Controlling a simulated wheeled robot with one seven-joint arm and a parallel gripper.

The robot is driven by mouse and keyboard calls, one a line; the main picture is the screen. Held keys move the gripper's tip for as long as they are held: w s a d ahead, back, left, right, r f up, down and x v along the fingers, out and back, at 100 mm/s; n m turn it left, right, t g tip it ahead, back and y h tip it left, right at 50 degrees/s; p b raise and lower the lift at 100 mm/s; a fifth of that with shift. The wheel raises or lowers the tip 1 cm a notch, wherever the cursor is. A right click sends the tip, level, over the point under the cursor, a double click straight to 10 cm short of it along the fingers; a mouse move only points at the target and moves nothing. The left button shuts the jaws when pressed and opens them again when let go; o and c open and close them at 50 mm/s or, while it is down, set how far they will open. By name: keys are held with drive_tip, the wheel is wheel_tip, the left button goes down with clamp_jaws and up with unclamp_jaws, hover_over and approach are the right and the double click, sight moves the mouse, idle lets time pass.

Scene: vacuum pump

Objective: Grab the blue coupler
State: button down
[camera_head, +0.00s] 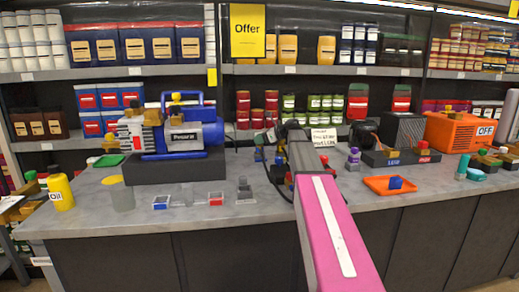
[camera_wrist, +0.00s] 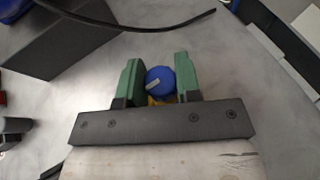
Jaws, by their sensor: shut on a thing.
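The blue coupler (camera_wrist: 160,80) is a rounded blue piece with a pale mark on its top, between the two green fingers of my gripper (camera_wrist: 158,82) in the wrist view. A bit of yellow shows just below it, mostly hidden. The fingers are shut on the blue coupler, one on each side. In the head view my pink and grey arm reaches over the counter, and my gripper is largely hidden behind it near the counter's back. How high the coupler is above the counter is hard to tell.
A blue pump (camera_head: 187,138) on a dark base stands left on the grey counter (camera_head: 285,208). A black hose (camera_wrist: 130,24) runs close beyond the fingers. An orange tray (camera_head: 375,188) with a blue piece (camera_head: 395,183) lies right. Small blue and red trays sit at the front.

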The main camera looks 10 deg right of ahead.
drive_tip(key=shift+r, duration=0.85)
wheel_tip(320, 180, up, 3)
drive_tip(key=shift+f, duration=0.15)
drive_tip(key=s+a+r, duration=0.6)
drive_tip(key=s+a, duration=0.1)
drive_tip(key=s, duration=0.2)
drive_tip(key=shift+a+r, duration=0.2)
drive_tip(key=shift+r, duration=0.1)
